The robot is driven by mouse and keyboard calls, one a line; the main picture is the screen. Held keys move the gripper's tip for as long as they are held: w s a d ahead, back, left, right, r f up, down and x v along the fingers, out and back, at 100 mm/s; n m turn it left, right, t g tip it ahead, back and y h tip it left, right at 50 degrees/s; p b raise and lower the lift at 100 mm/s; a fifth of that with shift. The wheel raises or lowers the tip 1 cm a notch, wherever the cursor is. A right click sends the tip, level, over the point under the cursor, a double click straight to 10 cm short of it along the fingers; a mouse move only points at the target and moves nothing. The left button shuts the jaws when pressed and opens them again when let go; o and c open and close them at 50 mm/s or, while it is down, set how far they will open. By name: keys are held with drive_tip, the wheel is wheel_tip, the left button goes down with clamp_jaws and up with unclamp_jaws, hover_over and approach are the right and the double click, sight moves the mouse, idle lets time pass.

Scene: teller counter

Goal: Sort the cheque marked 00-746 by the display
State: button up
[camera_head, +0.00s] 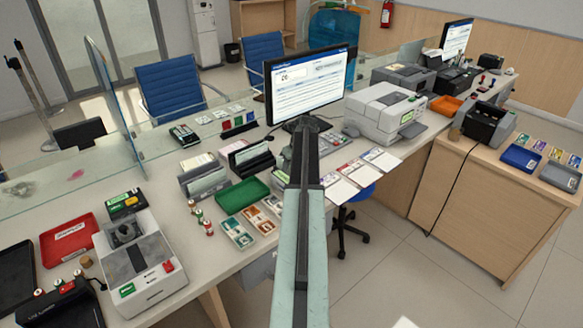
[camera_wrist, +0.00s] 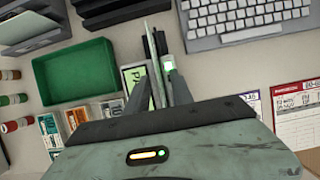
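The display (camera_head: 308,88) stands at the back of the counter, lit with a form whose small text I cannot read. Three white slips with coloured headers (camera_head: 342,190) lie in a row at the counter's front edge; the wrist view shows part of one slip (camera_wrist: 297,122) at the right. I cannot make out which slip or cheque bears 00-746. My gripper (camera_wrist: 164,48) points over the counter between the green tray (camera_wrist: 75,75) and the keyboard (camera_wrist: 245,18). Its narrow fingers look close together, with a pale, green-lit strip near them. I cannot tell whether it holds anything.
Dark upright holders with papers (camera_head: 205,178) stand left of my arm. Coloured cards (camera_head: 236,232) lie before the green tray. A white printer (camera_head: 385,108) stands right of the display. Glass screens line the back.

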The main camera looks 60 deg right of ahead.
drive_tip(key=shift+w+f, duration=0.1)
drive_tip(key=shift+f, duration=0.1)
clamp_jaws()
wheel_tip(320, 180, up, 12)
drive_tip(key=p, duration=1.1)
drive_tip(key=shift+f+p, duration=0.2)
drive_tip(key=shift+p, duration=0.2)
idle(0.5)
